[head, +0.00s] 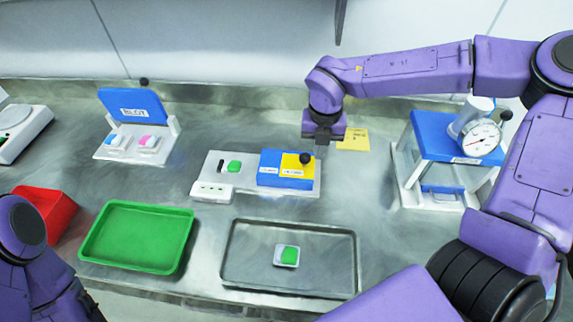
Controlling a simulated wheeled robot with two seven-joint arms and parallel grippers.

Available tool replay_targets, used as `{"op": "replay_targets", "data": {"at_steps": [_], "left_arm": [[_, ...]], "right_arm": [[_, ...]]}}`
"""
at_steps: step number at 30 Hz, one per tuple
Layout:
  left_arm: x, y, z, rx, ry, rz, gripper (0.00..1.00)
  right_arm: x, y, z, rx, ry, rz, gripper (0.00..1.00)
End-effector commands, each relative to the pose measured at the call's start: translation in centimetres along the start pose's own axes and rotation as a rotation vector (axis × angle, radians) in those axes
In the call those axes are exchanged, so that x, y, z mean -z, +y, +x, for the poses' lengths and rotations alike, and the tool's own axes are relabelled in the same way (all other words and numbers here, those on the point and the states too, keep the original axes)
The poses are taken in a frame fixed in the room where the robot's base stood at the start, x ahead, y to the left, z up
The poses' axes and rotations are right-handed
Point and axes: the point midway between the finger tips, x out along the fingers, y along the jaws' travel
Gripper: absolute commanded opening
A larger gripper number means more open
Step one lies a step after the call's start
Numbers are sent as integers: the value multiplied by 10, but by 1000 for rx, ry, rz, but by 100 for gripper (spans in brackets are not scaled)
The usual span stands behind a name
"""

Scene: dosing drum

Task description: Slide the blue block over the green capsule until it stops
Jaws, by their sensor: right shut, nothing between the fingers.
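The blue block (270,170), with a yellow top patch and a black knob (305,158), sits at the right end of a grey base plate (228,160) in the middle of the bench. The green capsule (235,166) lies uncovered on the plate, left of the block and apart from it. My right gripper (320,152) points down beside the block's right end, close to the knob. It is shut and empty; whether it touches the block I cannot tell. My left arm shows at the lower left, but its gripper is out of view.
A grey tray (240,272) in front holds a white piece with a green top (287,255). A green tray (185,232) and red bin (52,208) are at left. A blue-lidded stand (133,105) is behind left; a blue press with a gauge (445,135) stands right.

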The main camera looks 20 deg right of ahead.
Motion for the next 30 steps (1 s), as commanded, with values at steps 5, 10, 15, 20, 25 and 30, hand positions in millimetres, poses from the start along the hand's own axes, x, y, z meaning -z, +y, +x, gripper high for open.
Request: {"op": "replay_targets", "data": {"at_steps": [5,10,15,20,25,30], "left_arm": [[-2,0,5,0,0,0,43],[-4,1,9,0,0,0,43],[-5,1,13,0,0,0,43],[-7,2,17,0,0,0,43],[-8,2,21,0,0,0,43],[-10,2,24,0,0,0,43]], "right_arm": [[0,0,8,0,0,0,0],[0,0,14,0,0,0,0],[0,0,20,0,1,1,0],[0,0,26,0,1,1,0],[0,0,32,0,1,0,0],[0,0,38,0,1,0,0]]}}
